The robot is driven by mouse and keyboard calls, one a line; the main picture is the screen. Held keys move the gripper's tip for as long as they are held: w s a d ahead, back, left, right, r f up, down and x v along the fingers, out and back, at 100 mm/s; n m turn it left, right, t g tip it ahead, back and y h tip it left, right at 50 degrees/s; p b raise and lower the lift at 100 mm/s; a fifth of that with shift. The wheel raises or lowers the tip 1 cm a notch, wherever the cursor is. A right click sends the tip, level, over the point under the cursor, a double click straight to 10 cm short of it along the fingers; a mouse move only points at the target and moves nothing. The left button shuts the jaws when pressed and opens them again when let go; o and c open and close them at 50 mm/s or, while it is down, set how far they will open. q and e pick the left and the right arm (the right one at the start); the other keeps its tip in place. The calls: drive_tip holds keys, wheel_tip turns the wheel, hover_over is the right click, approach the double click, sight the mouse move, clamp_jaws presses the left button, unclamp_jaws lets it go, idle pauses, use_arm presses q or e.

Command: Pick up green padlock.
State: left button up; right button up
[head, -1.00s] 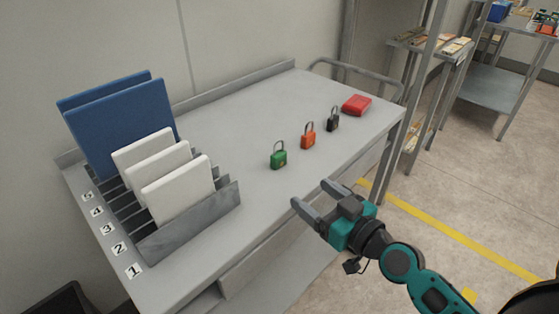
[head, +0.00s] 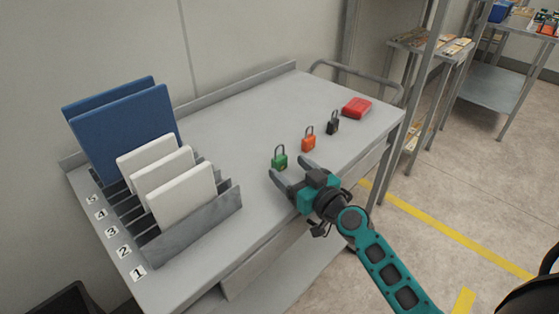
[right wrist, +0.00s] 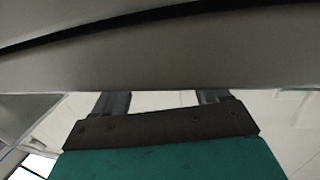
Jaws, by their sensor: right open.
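The green padlock (head: 280,161) stands upright on the grey table, its shackle up, in the head view. My right gripper (head: 288,169) is open and empty, with its fingers pointing at the table and the green padlock just beyond the fingertips, roughly between them. I cannot tell whether a finger touches it. The right wrist view shows the two gripper fingers (right wrist: 163,102) spread apart below a grey surface; the padlock does not show there. My left gripper is not in view.
A slotted rack (head: 195,225) with white and blue panels stands at the left. The table middle is clear.

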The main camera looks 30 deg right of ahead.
sight(279, 157)
drive_tip(key=shift+w+a+f, duration=0.1)
drive_tip(key=shift+w+a, duration=0.1)
drive_tip(key=shift+w, duration=1.25)
drive_tip(key=c, duration=1.2)
